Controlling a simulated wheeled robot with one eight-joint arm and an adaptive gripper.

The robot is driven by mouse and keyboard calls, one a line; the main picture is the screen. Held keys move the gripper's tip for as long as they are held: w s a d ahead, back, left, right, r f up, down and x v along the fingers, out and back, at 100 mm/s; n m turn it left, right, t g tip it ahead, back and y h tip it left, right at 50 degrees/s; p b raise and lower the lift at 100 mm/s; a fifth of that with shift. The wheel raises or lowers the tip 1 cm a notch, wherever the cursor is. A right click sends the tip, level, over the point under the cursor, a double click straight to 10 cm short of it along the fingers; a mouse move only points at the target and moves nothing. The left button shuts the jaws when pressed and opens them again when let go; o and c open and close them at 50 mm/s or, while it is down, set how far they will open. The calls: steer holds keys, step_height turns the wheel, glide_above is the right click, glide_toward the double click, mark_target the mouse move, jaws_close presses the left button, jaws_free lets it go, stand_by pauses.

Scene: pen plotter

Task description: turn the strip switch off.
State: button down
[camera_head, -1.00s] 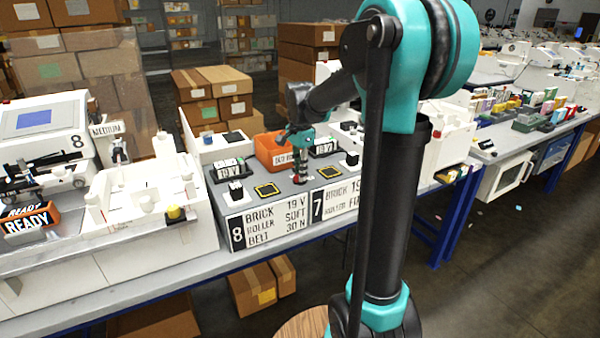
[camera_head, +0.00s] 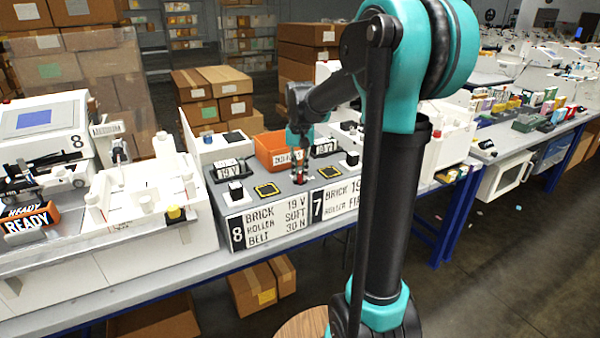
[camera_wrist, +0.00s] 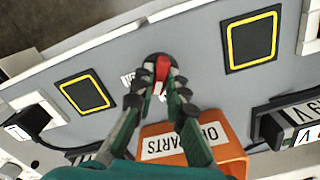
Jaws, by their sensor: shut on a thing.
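The strip switch (camera_wrist: 162,68) is a red lever on a round dark base, set in the grey top of a bench unit (camera_wrist: 200,60). In the wrist view my gripper (camera_wrist: 160,84) has its two dark fingertips on either side of the red lever, shut on it. The fingers cover part of the lever and base, so its exact position is hard to read. In the head view my gripper (camera_head: 298,172) points down at the grey top between two yellow-outlined black squares, with a bit of red at its tips.
An orange parts bin (camera_wrist: 190,148) stands close beside the fingers. Black plugs with voltage labels (camera_wrist: 290,118) sit on the same top. Black squares with yellow outlines (camera_wrist: 85,93) flank the switch. A white machine (camera_head: 140,205) stands to the left in the head view.

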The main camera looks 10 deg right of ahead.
mark_target(300, 174)
steer(key=n, duration=0.6)
steer(key=shift+n, duration=0.3)
stand_by(0.4)
steer(key=c, duration=1.5)
jaws_free()
steer(key=shift+c, duration=0.2)
step_height(300, 174, up, 12)
